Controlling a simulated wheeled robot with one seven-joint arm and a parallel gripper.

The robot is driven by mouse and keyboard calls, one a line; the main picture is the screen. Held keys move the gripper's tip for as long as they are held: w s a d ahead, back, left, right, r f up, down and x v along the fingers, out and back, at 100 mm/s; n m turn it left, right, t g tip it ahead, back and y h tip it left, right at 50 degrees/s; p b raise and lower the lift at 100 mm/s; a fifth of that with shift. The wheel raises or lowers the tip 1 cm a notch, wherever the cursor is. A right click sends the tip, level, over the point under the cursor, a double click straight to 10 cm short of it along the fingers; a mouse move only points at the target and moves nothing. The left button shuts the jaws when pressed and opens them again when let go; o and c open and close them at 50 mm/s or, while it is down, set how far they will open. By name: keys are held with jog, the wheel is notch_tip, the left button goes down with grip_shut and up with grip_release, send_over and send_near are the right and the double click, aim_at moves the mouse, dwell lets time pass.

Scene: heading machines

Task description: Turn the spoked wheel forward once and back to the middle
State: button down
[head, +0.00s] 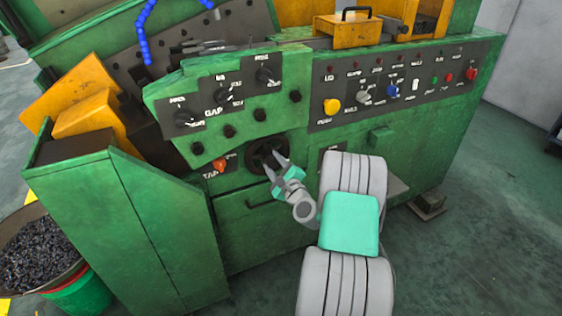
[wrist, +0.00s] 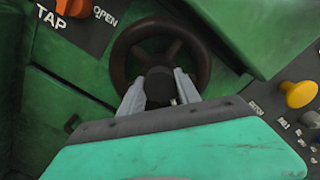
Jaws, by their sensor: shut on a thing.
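The dark spoked wheel (head: 252,161) sits on the green front of the machine, below the knob panel. In the wrist view its rim and spokes (wrist: 121,52) show above the jaws. My gripper (head: 275,166) reaches it from the lower right. In the wrist view the two grey fingers of my gripper (wrist: 159,88) stand on either side of the dark hub (wrist: 160,84) and are shut on it. The lower part of the wheel is hidden behind the fingers and the gripper body.
An orange tap knob (head: 220,164) with TAP and OPEN labels is left of the wheel. Black knobs (head: 222,96) sit above it. A yellow button (head: 332,106) is to the right. A bin of dark pieces (head: 40,255) stands at the lower left. Open floor (head: 450,250) lies at the right.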

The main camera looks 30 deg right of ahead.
jog(key=c, duration=0.9)
grip_release()
jog(key=shift+o, duration=0.2)
jog(key=shift+s, duration=0.1)
jog(key=shift+s+f, duration=0.1)
jog(key=shift+s, duration=0.3)
jog(key=s+a, duration=0.1)
jog(key=s, duration=0.5)
jog(key=shift+s+b, duration=0.4)
jog(key=shift+b, duration=0.05)
